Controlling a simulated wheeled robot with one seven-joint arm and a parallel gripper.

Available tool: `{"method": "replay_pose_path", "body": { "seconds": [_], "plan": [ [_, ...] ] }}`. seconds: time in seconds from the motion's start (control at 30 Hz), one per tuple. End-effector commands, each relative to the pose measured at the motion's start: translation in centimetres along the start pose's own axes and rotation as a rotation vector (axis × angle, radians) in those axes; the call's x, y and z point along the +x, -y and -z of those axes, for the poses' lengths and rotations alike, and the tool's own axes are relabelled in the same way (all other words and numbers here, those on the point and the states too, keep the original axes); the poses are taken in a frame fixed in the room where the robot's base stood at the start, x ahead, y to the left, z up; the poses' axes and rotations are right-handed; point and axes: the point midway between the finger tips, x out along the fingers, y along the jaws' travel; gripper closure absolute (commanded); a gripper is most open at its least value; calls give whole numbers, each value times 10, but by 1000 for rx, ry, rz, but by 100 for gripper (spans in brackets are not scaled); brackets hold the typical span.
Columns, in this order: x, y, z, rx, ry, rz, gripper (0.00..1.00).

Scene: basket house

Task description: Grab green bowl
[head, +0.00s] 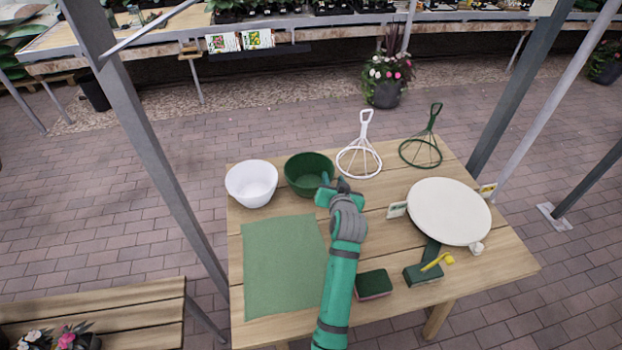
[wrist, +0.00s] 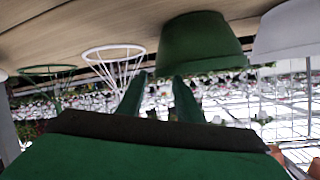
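The green bowl (head: 303,168) stands upright at the back of the wooden table, beside a white bowl (head: 251,183) on its left. My gripper (head: 325,188) is just in front of the green bowl's right side and covers a small part of it. In the wrist view, which looks upside down, the green bowl (wrist: 200,42) is just beyond the fingertips. My gripper (wrist: 158,84) shows two fingers spread apart with nothing between them. Whether a finger touches the bowl cannot be told. The white bowl also shows in the wrist view (wrist: 285,30).
White (head: 360,158) and green (head: 421,152) wire stands are right of the bowl. A green mat (head: 284,265) lies front left. Metal posts (head: 145,130) flank the table (head: 390,180).

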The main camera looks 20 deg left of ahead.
Motion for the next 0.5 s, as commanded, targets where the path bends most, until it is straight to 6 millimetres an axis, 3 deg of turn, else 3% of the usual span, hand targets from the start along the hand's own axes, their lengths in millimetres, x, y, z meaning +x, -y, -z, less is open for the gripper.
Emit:
{"method": "replay_pose_path", "body": {
  "seconds": [0.33, 0.5],
  "plan": [
    [28, 0, -1, 1, 1, 0, 67],
    [52, -2, -2, 2, 1, -2, 67]
  ]
}}
